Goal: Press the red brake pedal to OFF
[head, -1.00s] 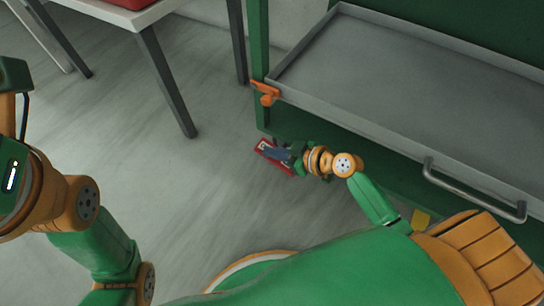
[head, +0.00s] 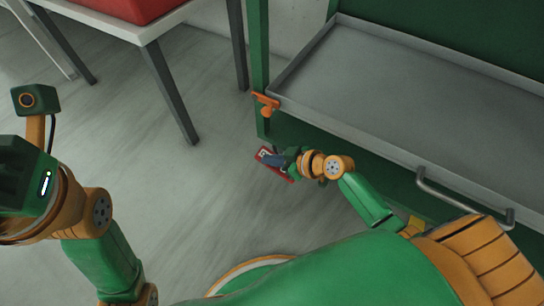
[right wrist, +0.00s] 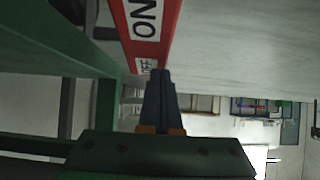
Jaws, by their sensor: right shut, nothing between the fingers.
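The red brake pedal (head: 286,176) is low down beside the green frame of the cart in the head view. In the right wrist view the pedal (right wrist: 152,12) is a red plate with a white ON label and a second label partly hidden, its last letters showing. My right gripper (head: 266,158) is shut and empty, its blue-grey fingers over the pedal. In the right wrist view the fingertips (right wrist: 158,73) are at the partly hidden label; I cannot tell whether they touch it. My left arm shows at the left, its fingers outside the picture.
The cart has a grey tray (head: 440,95), a metal handle (head: 460,205) and an orange fitting (head: 266,101) at its corner post. A white table (head: 150,32) with a red box (head: 125,6) stands at upper left. The floor between is clear.

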